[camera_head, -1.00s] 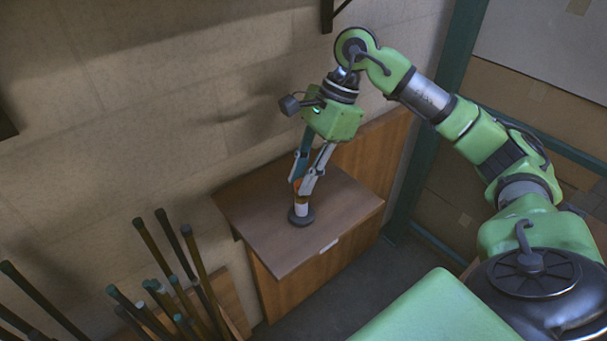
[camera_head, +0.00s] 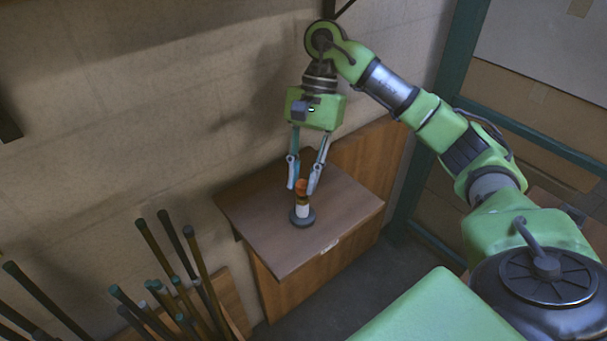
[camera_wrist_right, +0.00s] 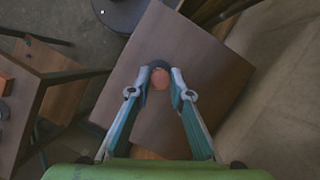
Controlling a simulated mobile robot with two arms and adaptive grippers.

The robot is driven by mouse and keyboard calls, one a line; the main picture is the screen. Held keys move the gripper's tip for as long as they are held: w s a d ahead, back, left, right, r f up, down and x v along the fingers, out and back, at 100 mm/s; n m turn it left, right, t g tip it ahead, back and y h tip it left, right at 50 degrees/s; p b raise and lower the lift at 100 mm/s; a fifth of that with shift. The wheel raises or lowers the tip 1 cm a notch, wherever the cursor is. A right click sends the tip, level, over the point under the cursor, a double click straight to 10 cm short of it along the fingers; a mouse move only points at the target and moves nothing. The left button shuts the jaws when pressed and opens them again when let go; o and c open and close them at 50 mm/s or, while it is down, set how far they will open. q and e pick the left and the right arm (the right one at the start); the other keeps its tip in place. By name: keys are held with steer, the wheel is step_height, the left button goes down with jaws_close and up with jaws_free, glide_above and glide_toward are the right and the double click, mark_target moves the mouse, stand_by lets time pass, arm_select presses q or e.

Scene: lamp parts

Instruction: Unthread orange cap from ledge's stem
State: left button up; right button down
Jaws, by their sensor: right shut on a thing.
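The orange cap (camera_head: 301,186) sits at the top of a short white stem (camera_head: 302,208) with a round dark base (camera_head: 302,219), upright on the wooden ledge (camera_head: 258,231). My right gripper (camera_head: 302,187) comes down from above, its two fingers on either side of the cap and shut on it. In the right wrist view the fingertips (camera_wrist_right: 159,76) close around the cap (camera_wrist_right: 159,79), with the dark base partly showing beyond. My left gripper is not in view.
Several long rods (camera_head: 190,262) stand at the lower left, beside the ledge. The wall (camera_head: 130,110) rises close behind the ledge. A green post (camera_head: 405,190) stands to its right. The ledge top around the base is clear.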

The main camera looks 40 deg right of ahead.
steer(key=shift+w+r+n+g+h+p, duration=0.1)
steer(key=shift+n+g+h+p, duration=0.25)
steer(key=shift+n+p, duration=0.75)
steer(key=shift+r+n+g+h+p, duration=0.1)
steer(key=shift+n+g+h+p, duration=0.2)
steer(key=shift+n+p, duration=0.75)
steer(key=shift+f+n+g, duration=0.1)
steer(key=shift+n+g, duration=0.15)
steer(key=shift+n, duration=0.8)
steer(key=shift+h, duration=0.25)
steer(key=shift+a, duration=0.1)
steer(key=shift+n+p, duration=0.4)
steer(key=shift+p, duration=0.1)
steer(key=n+h+p, duration=0.1)
steer(key=n, duration=0.1)
steer(key=shift+n, duration=0.4)
steer(key=shift+a+n+h+p, duration=0.1)
steer(key=shift+n+h+p, duration=0.45)
steer(key=shift+n, duration=0.55)
steer(key=shift+n+h, duration=0.25)
steer(key=shift+n, duration=0.25)
